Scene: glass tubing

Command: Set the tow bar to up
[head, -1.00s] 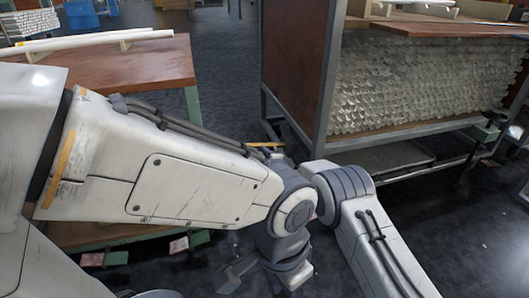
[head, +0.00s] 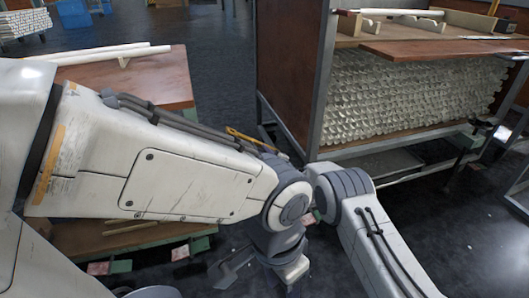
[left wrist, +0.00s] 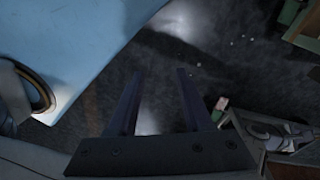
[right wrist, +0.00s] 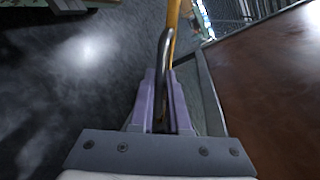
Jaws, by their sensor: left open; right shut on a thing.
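The tow bar (head: 257,141) is a thin yellow bar beside the lower left end of the tube rack in the head view. It lies tilted there, its left end higher in the picture. In the right wrist view the yellow bar (right wrist: 173,18) runs away from me, with a dark metal loop (right wrist: 165,62) at its near end. My right gripper (right wrist: 161,95) is shut on that loop. In the head view my arm hides where it grips. My left gripper (left wrist: 160,72) is open and empty above the dark floor.
The tube rack (head: 285,70) has a brown end panel (right wrist: 270,80), close on the right in the right wrist view. A brown table (head: 150,75) with white tubes stands left. A blue surface (left wrist: 75,45) lies near my left gripper. Dark floor (head: 210,50) separates table and rack.

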